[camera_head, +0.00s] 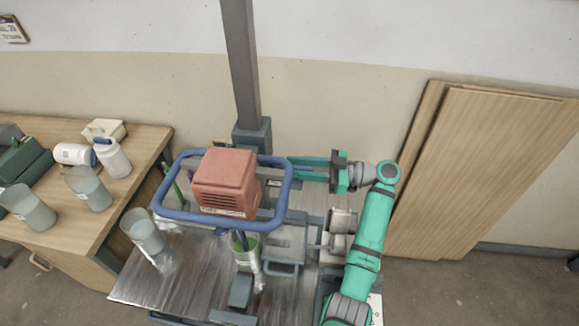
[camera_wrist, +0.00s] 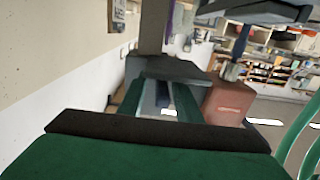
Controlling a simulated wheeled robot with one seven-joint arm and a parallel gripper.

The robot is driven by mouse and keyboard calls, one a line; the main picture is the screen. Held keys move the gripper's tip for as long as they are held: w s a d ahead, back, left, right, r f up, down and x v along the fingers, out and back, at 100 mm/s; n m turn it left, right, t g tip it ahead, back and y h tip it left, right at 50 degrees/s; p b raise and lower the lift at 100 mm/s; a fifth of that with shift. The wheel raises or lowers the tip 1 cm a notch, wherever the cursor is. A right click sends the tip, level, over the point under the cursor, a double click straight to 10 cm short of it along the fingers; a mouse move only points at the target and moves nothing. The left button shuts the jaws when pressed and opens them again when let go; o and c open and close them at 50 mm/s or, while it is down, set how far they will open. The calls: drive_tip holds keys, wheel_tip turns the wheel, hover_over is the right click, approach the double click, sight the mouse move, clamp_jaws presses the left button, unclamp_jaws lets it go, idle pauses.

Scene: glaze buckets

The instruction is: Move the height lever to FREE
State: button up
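The mixer has a red-brown motor housing (camera_head: 226,182) inside a blue ring handle (camera_head: 170,219). It is beside a grey upright column (camera_head: 240,65) with a thicker grey collar (camera_head: 252,136). I cannot clearly make out the height lever or any FREE mark; the parts behind the housing are partly hidden. My gripper (camera_head: 291,168) is level, pointing left, just right of the collar and the ring. Its two green fingers are apart with a gap between them. In the wrist view the fingers (camera_wrist: 160,92) point toward the grey collar (camera_wrist: 170,68), with the housing (camera_wrist: 228,104) to the right.
A clear cup (camera_head: 147,236) stands on that table's left. A wooden bench (camera_head: 110,215) with cups and bottles is at left. Wooden boards (camera_head: 480,170) lean on the wall at right.

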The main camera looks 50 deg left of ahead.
drive_tip(key=v, duration=0.8)
drive_tip(key=shift+w+d, duration=0.15)
drive_tip(key=shift+d, duration=0.05)
